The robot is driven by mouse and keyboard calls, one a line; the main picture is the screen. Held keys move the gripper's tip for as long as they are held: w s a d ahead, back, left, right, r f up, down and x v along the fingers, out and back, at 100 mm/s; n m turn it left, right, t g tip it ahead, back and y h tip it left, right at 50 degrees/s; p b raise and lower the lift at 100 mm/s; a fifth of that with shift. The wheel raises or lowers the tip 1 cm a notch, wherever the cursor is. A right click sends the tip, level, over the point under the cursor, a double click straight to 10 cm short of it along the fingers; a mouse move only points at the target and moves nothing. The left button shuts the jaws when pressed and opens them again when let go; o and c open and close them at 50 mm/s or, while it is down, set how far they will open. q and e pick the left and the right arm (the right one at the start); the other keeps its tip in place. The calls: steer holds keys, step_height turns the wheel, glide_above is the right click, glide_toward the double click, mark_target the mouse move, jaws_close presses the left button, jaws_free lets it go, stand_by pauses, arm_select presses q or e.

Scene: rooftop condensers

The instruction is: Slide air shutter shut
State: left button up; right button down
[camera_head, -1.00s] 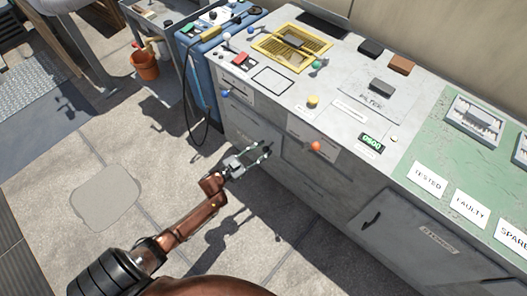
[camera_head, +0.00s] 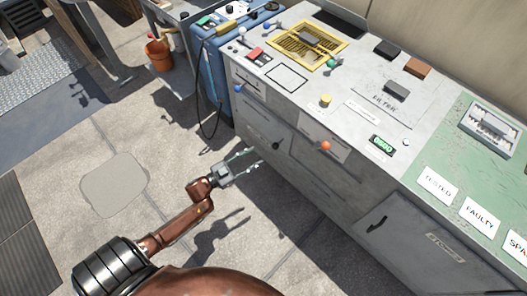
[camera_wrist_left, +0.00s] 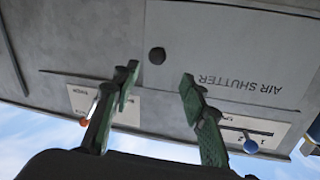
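The air shutter (camera_wrist_left: 225,55) is a grey panel on the cabinet front, with its label upside down in the left wrist view. A round black knob (camera_wrist_left: 156,55) sits near one edge of it. The knob also shows in the head view (camera_head: 278,145), low on the cabinet front. My left gripper (camera_head: 250,158) is open and empty, in front of the cabinet and apart from the knob. In the left wrist view its two green-grey fingers (camera_wrist_left: 158,82) point at the panel, with the knob above and between them. My right gripper is out of view.
An orange knob (camera_head: 325,146) and a blue knob (camera_head: 239,89) stick out from the cabinet front on either side. The blue case (camera_head: 211,75) with a hanging black cable stands left of the cabinet. Open paving (camera_head: 150,130) lies left of my arm.

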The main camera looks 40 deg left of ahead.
arm_select(q)
steer(key=shift+v, duration=1.4)
steer(key=shift+w, duration=0.1)
